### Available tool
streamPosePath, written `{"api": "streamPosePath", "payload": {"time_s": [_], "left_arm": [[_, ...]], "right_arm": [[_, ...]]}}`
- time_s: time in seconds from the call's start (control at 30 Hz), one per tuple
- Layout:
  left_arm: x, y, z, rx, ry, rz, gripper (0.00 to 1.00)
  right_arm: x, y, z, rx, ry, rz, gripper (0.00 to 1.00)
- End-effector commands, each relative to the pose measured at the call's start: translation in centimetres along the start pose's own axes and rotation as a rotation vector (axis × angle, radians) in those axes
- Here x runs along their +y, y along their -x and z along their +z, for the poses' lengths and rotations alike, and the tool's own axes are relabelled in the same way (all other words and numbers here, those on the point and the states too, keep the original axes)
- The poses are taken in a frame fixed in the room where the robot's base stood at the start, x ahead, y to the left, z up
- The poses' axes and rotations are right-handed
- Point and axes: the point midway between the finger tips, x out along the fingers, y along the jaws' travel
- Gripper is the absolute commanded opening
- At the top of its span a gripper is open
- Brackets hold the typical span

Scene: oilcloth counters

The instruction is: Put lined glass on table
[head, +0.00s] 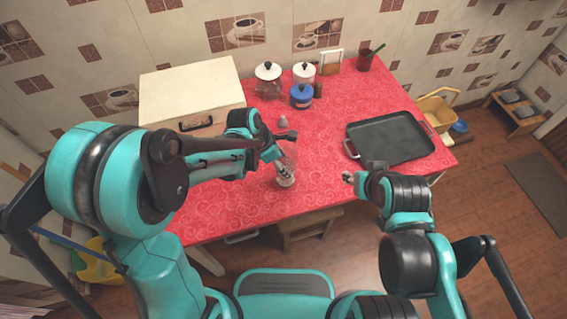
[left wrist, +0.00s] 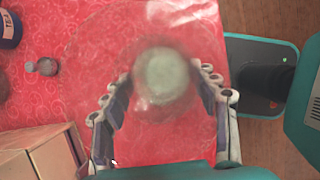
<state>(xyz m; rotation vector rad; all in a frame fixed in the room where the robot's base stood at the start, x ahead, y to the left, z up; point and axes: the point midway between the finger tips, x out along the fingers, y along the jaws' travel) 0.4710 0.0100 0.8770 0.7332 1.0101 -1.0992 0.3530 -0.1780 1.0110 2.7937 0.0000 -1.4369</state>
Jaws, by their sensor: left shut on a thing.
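The clear, see-through glass (left wrist: 165,82) is between the two fingers of my left gripper (left wrist: 166,88) in the left wrist view, with a pale round shape at its middle. Any lines on it are too blurred to tell. In the head view my left gripper (head: 283,172) is shut on the glass (head: 289,156) over the red-patterned table (head: 240,200), close to its front edge. I cannot tell whether the glass touches the tabletop. My right gripper (head: 349,177) is near the table's front edge; its fingers are too small to read.
A dark tray (head: 390,138) lies on the right of the table. A cream box (head: 190,90) stands at the back left. Two white-lidded jars, a blue jar (head: 301,97) and a red cup (head: 366,62) stand at the back. A small grey bottle (head: 282,122) stands behind the glass.

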Motion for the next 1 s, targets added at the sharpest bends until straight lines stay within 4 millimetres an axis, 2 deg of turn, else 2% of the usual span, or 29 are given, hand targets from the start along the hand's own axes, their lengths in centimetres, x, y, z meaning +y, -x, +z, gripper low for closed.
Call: {"api": "streamPosePath", "payload": {"time_s": [0.13,0.17,0.23,0.63,0.77,1.0], "left_arm": [[0.0,-0.3,-0.1,-0.001,0.000,0.000,0.05],[0.0,-0.3,-0.1,0.000,0.000,0.000,0.62],[0.0,-0.2,-0.1,0.000,0.000,0.000,0.80],[0.0,0.3,0.1,0.000,0.000,0.000,0.80],[0.0,2.4,0.1,0.000,0.002,0.000,0.80],[0.0,7.9,0.1,0.000,0.003,0.000,0.80]], "right_arm": [[0.0,-0.2,0.2,0.000,0.000,0.000,0.40],[0.0,-0.2,0.2,0.000,0.000,0.000,0.40],[0.0,-0.2,0.1,0.000,0.000,0.000,0.40],[0.0,0.2,-0.1,0.000,0.000,0.000,0.40],[0.0,0.9,-0.6,0.000,0.000,0.000,0.40],[0.0,2.6,-1.9,0.000,0.000,0.000,0.40]]}}
